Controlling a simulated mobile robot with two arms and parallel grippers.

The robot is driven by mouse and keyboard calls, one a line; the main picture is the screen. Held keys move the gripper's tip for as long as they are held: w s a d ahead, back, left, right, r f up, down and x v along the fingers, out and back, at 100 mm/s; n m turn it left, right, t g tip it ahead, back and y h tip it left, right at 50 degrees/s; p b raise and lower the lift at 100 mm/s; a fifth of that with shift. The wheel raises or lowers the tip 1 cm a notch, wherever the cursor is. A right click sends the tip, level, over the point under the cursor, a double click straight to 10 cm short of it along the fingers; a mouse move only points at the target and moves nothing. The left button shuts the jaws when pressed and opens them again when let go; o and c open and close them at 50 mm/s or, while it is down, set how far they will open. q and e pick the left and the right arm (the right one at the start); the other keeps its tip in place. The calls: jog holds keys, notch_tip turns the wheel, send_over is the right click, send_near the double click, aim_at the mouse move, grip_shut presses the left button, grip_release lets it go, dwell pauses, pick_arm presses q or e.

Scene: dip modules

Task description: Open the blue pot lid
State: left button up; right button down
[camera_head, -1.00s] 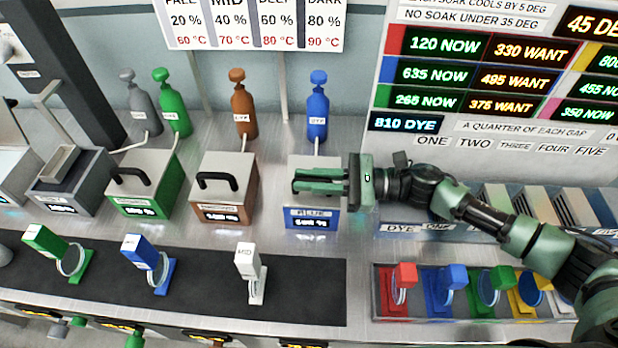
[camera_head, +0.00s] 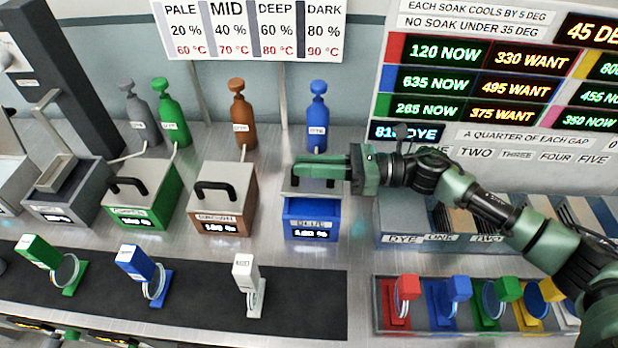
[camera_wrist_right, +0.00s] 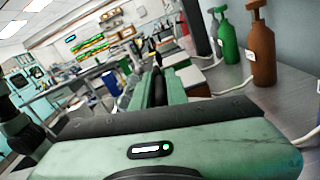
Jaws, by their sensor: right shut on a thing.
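The blue pot (camera_head: 311,218) stands right of the brown pot, with its blue front and display showing. Its grey lid (camera_head: 296,186) is raised off the pot body, and a dark blue gap shows under its front edge. My right gripper (camera_head: 318,165) reaches in from the right and is shut on the lid's dark handle, which is mostly hidden by the fingers. My left gripper is not in view.
A blue bottle (camera_head: 317,118) stands behind the blue pot. The brown pot (camera_head: 222,198) and green pot (camera_head: 145,195) are to the left, with lids on. A dark mat (camera_head: 200,300) with tagged rings lies in front. A tray of coloured clips (camera_head: 470,322) is front right.

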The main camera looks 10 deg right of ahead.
jog(key=shift+w+d+r+m+b, duration=0.1)
jog(key=shift+w+r+m+b, duration=0.2)
jog(key=shift+w+m+b, duration=0.15)
jog(key=shift+w+d+r+b, duration=0.1)
jog(key=shift+w+r+b, duration=0.3)
jog(key=shift+w, duration=0.1)
